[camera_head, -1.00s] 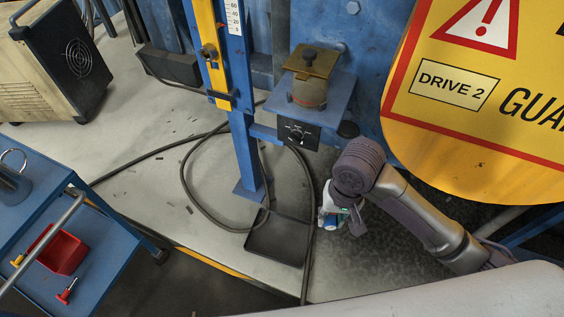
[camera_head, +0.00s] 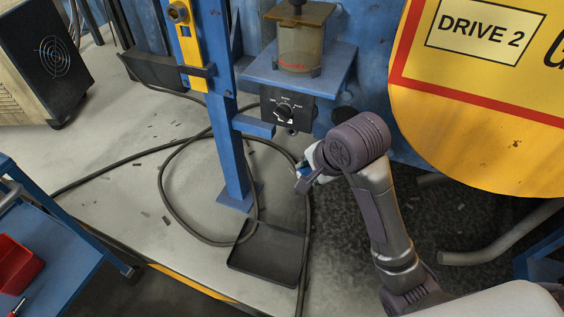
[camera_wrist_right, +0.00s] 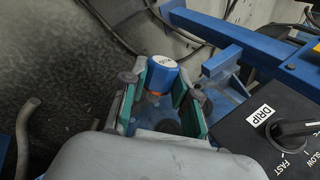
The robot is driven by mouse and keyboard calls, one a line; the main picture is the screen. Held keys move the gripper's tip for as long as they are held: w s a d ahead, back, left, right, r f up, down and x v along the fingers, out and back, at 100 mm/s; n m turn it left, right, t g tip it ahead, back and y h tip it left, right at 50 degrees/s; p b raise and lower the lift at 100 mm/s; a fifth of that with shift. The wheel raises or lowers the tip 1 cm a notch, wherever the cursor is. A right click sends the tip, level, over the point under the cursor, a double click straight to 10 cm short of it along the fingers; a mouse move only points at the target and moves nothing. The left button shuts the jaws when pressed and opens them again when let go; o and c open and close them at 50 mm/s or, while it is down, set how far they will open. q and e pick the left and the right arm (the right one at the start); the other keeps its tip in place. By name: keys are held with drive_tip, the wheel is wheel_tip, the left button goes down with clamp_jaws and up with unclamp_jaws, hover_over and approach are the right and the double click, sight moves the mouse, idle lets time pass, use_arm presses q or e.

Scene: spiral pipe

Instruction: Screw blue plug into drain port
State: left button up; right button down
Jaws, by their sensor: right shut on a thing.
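My right gripper (camera_head: 306,174) is just below and right of the black dial box (camera_head: 287,108) in the head view. In the right wrist view the gripper (camera_wrist_right: 160,82) is shut on the blue plug (camera_wrist_right: 162,70). The plug is a short blue cylinder with a pale marked end and an orange-red band, between green finger pads. In the head view the gripper and wrist mostly hide the plug. A small fitting (camera_head: 292,131) shows under the dial box; I cannot tell whether it is the drain port. The plug looks apart from it. My left gripper is out of view.
A blue post (camera_head: 233,160) and bracket arm (camera_head: 253,126) stand left of the gripper. A black cable loops around the post. A dark tray (camera_head: 268,255) lies on the floor below. The yellow guard (camera_head: 470,130) is close on the right.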

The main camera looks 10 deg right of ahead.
drive_tip(key=shift+w+a+f, duration=0.1)
drive_tip(key=shift+w+f, duration=0.1)
drive_tip(key=shift+f, duration=0.25)
use_arm(q)
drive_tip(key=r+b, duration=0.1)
drive_tip(key=b, duration=0.1)
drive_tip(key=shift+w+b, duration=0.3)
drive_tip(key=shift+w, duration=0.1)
use_arm(e)
drive_tip(key=w+a+f+n+y, duration=0.2)
drive_tip(key=w+f+n+y, duration=0.5)
drive_tip(key=w, duration=0.6)
drive_tip(key=shift+a+f+n+t, duration=0.3)
drive_tip(key=shift+a+f, duration=0.05)
drive_tip(key=shift+f, duration=0.05)
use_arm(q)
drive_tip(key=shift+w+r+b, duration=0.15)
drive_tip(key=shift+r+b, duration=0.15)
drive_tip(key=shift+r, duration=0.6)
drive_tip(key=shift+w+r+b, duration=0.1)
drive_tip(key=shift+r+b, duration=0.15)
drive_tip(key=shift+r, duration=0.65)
use_arm(e)
drive_tip(key=shift+w+d, duration=0.5)
drive_tip(key=shift+w, duration=0.3)
drive_tip(key=shift+w+d, duration=0.55)
drive_tip(key=shift+w, duration=0.2)
drive_tip(key=shift+w+d, duration=0.5)
drive_tip(key=shift+w, duration=0.3)
